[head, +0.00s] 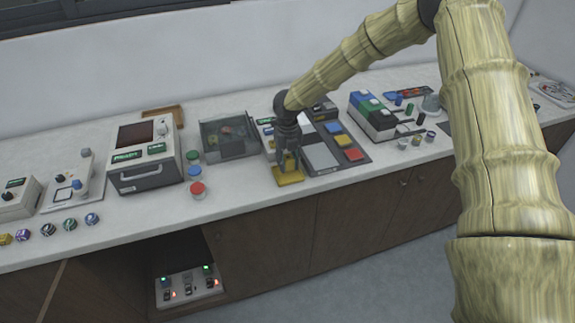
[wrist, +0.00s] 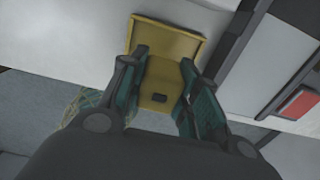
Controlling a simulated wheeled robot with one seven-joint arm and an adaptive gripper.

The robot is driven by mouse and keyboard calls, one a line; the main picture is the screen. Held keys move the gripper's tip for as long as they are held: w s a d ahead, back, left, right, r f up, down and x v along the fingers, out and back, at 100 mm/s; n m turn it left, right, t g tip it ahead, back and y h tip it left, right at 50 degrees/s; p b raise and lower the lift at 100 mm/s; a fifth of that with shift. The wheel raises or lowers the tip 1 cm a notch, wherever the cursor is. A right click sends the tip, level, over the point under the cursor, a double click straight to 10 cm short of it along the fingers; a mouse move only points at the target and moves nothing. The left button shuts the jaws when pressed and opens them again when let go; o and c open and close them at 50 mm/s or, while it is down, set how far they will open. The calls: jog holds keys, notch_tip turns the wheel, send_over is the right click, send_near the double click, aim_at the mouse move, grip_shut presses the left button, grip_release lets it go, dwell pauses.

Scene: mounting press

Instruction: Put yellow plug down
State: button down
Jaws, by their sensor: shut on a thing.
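My gripper (head: 287,163) is low over the counter near its front edge. It is shut on the yellow plug (wrist: 159,86), a block with a small dark slot that shows between the two fingers in the wrist view. A yellow square tray with a raised rim (wrist: 166,27) lies under the plug. In the head view the yellow tray (head: 289,178) sits just left of a dark panel. The plug is mostly hidden there by my gripper. I cannot tell whether the plug touches the tray.
The dark panel (head: 356,167) with blue, yellow and red squares is close on the right. A clear-lidded box (head: 229,139) stands behind left. The counter's front edge is close.

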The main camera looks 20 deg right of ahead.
aim_at(288, 167)
jog(key=shift+f+p, duration=0.55)
jog(key=shift+f, duration=0.85)
jog(key=c, duration=1.1)
grip_release()
jog(key=shift+f, duration=0.1)
jog(key=shift+o, duration=0.2)
notch_tip(288, 167, up, 12)
jog(key=b, duration=0.4)
